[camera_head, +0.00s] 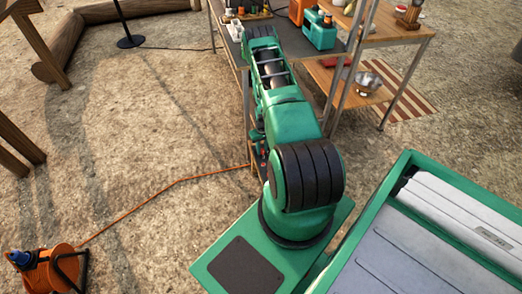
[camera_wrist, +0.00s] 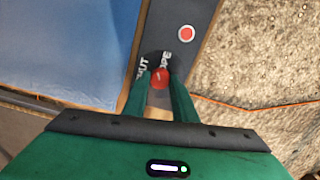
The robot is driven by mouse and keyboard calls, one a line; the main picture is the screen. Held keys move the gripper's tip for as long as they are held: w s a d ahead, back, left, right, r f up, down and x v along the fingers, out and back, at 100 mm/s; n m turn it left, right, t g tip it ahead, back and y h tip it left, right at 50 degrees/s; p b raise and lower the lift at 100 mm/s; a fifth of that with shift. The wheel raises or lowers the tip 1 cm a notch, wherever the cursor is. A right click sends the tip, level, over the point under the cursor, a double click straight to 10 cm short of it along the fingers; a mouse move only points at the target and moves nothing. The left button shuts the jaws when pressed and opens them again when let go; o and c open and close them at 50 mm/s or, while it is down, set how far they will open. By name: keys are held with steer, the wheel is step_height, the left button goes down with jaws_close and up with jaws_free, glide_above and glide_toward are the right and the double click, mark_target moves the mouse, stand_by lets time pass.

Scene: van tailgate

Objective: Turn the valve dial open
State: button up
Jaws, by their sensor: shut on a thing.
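The valve dial's red knob (camera_wrist: 160,76) is in the upper middle of the wrist view, on a dark grey panel (camera_wrist: 180,12). White letters lie on both sides of it: the end of a word reading "UT" on the left and "OPE" on the right. My gripper (camera_wrist: 161,82) has its two green fingers on either side of the red knob and is shut on it. The fingers hide part of the dial, so its exact turn is hard to read. In the head view my arm hides the dial and gripper.
A red round button (camera_wrist: 187,33) with a pale ring sits above right of the dial. A blue panel (camera_wrist: 65,45) is on the left. In the head view a workbench (camera_head: 352,62) holds a teal box (camera_head: 319,30). An orange cable reel (camera_head: 45,270) stands lower left.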

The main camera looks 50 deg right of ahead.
mark_target(262, 150)
steer(key=m, duration=0.5)
steer(key=shift+w+m, duration=0.15)
steer(key=shift+m, duration=0.15)
steer(key=shift+a+m, duration=0.15)
steer(key=shift+m, duration=0.25)
steer(key=o, duration=0.8)
steer(key=shift+o, duration=1.2)
step_height(262, 150, up, 11)
